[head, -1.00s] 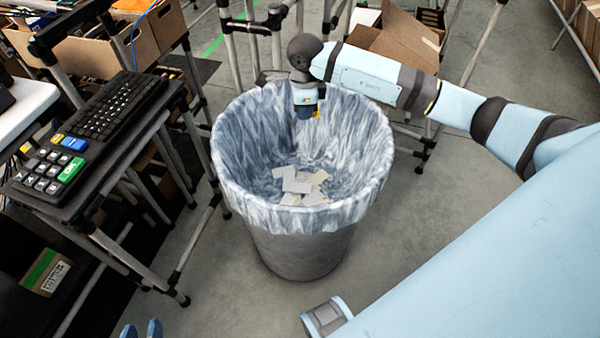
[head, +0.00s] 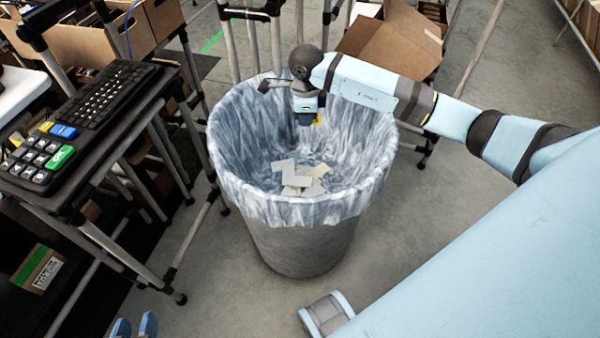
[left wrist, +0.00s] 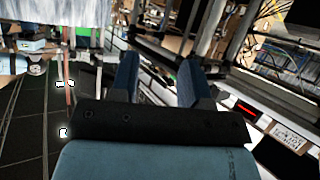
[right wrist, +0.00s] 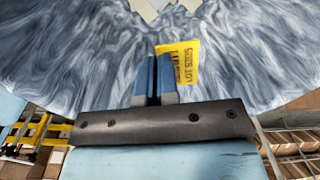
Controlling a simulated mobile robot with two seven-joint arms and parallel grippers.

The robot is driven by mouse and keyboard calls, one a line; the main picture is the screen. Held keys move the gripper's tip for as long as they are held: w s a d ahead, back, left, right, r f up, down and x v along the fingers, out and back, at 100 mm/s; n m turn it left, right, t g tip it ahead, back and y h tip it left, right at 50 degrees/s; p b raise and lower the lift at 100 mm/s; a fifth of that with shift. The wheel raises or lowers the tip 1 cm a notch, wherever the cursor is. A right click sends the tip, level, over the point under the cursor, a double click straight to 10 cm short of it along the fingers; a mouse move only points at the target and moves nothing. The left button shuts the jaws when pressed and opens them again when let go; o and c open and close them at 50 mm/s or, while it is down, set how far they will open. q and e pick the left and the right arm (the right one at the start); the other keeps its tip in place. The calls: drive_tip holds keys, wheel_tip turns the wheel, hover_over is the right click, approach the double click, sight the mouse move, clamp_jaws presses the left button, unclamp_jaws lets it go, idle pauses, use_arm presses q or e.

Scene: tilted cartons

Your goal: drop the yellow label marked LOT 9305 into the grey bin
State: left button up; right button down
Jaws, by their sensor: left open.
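The grey bin (head: 300,248) stands on the floor at the centre of the head view. It is lined with a pale, streaked bag, and several pale paper scraps lie inside. My right gripper (head: 308,122) points down inside the bin's mouth, near the far rim and above the scraps. Its fingers (right wrist: 157,60) are close together on the yellow label (right wrist: 180,63), which sticks out past the tips and bears dark print. A small part of the label (head: 318,120) shows in the head view. My left gripper (head: 135,326) is at the bottom edge; its fingers (left wrist: 157,72) are apart and empty.
A black stand with a keyboard (head: 105,95) and a keypad with coloured keys (head: 38,160) is left of the bin. Metal tube racks and an open cardboard box (head: 392,42) stand behind it. Bare floor (head: 215,262) shows around the bin's front.

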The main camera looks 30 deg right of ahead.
use_arm(q)
drive_tip(key=shift+f, duration=0.1)
use_arm(e)
drive_tip(key=c, duration=1.3)
unclamp_jaws()
use_arm(q)
drive_tip(key=shift+s+a+p, duration=0.1)
drive_tip(key=shift+a+p, duration=0.15)
drive_tip(key=shift+p, duration=0.95)
use_arm(e)
wheel_tip(320, 180, up, 14)
drive_tip(key=shift+s+a+f, duration=0.1)
drive_tip(key=shift+s+a, duration=0.05)
